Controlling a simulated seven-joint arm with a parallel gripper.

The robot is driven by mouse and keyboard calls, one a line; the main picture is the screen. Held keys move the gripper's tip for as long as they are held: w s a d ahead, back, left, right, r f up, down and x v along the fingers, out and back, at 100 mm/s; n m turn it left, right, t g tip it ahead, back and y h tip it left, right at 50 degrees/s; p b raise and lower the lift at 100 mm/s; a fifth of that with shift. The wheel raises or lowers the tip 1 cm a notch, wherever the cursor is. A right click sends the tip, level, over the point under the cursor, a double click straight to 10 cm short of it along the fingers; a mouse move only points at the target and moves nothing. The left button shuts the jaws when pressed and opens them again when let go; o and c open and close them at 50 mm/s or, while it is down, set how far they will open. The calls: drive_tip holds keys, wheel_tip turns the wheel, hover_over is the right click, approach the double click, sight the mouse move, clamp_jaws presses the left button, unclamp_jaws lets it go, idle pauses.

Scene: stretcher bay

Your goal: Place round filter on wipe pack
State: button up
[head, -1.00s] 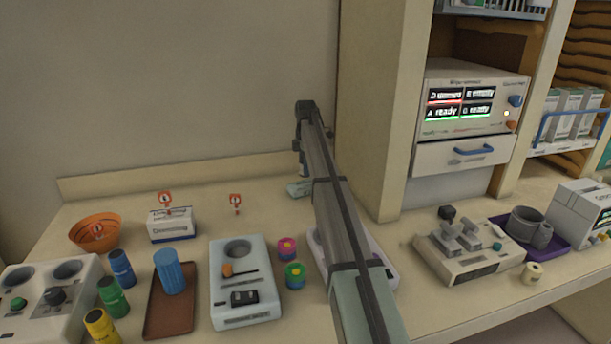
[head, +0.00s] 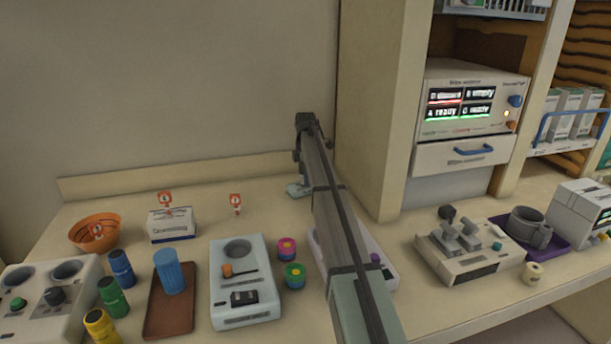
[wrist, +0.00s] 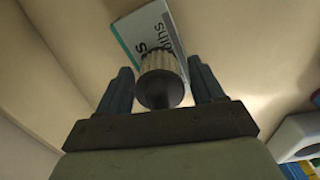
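The round filter (wrist: 161,66) is a grey ribbed disc on a darker round body. In the wrist view it sits between the two fingers of my gripper (wrist: 160,70), which look closed against its sides. The wipe pack (wrist: 148,28), white with a teal edge and dark lettering, lies on the counter beyond the filter, which covers part of it. In the head view the wipe pack (head: 296,190) is a small pale shape beside my arm, and my gripper (head: 305,181) is just above it, mostly hidden by my arm. The filter cannot be made out there.
A tall cabinet panel (head: 378,120) stands close right of my arm. Left on the counter are a white box (head: 172,228), an orange bowl (head: 88,238), a pale device (head: 242,310) and coloured cylinders. A pale unit (head: 388,268) lies partly behind my arm.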

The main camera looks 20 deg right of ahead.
drive_tip(key=shift+o, duration=0.4)
drive_tip(key=shift+r, duration=0.1)
wheel_tip(320, 180, up, 12)
drive_tip(key=shift+r, duration=0.1)
